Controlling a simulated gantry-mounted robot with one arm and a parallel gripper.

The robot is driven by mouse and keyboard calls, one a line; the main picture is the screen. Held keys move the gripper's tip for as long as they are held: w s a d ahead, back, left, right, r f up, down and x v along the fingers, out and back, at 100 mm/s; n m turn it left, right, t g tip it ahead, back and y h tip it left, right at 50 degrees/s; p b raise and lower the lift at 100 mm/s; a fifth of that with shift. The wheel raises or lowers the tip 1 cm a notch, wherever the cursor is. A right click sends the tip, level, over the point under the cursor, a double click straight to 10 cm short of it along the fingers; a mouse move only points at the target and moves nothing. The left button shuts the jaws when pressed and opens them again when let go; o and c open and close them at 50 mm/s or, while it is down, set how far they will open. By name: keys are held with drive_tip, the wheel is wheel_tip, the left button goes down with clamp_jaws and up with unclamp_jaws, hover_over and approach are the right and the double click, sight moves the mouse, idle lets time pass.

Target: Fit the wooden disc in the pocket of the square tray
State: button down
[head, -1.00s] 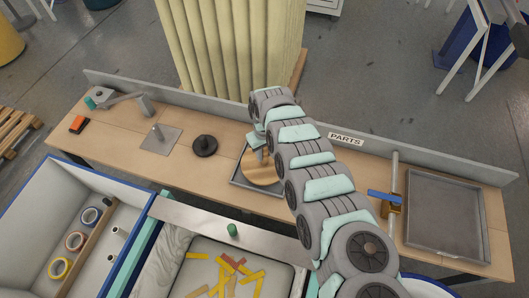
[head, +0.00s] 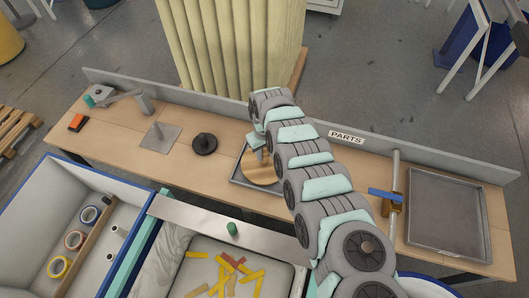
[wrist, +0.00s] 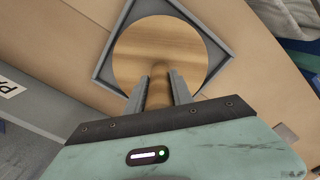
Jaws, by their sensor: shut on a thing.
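The round wooden disc (head: 259,170) is over the grey square tray (head: 238,180) on the bench. My gripper (wrist: 160,72) is shut on the wooden knob (wrist: 159,96) that stands up from the disc. In the wrist view the disc (wrist: 165,42) appears within the tray's outline, covering most of it, with the tray's rim (wrist: 104,62) showing around it. The tray's pocket is hidden under the disc. I cannot tell whether the disc rests in the pocket or hangs just above it. In the head view my arm hides the tray's right side.
A black knobbed disc (head: 204,144) and a grey plate with a post (head: 160,138) stand to the left on the bench. A large empty grey tray (head: 447,215) and an upright pole with a blue lever (head: 385,196) are at the right. A low wall (head: 420,158) runs behind.

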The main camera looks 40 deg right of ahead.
drive_tip(key=shift+f, duration=0.2)
drive_tip(key=c, duration=1)
unclamp_jaws()
drive_tip(key=shift+c, duration=0.2)
wheel_tip(320, 180, up, 11)
drive_tip(key=shift+f+b, duration=0.1)
drive_tip(key=shift+b, duration=0.25)
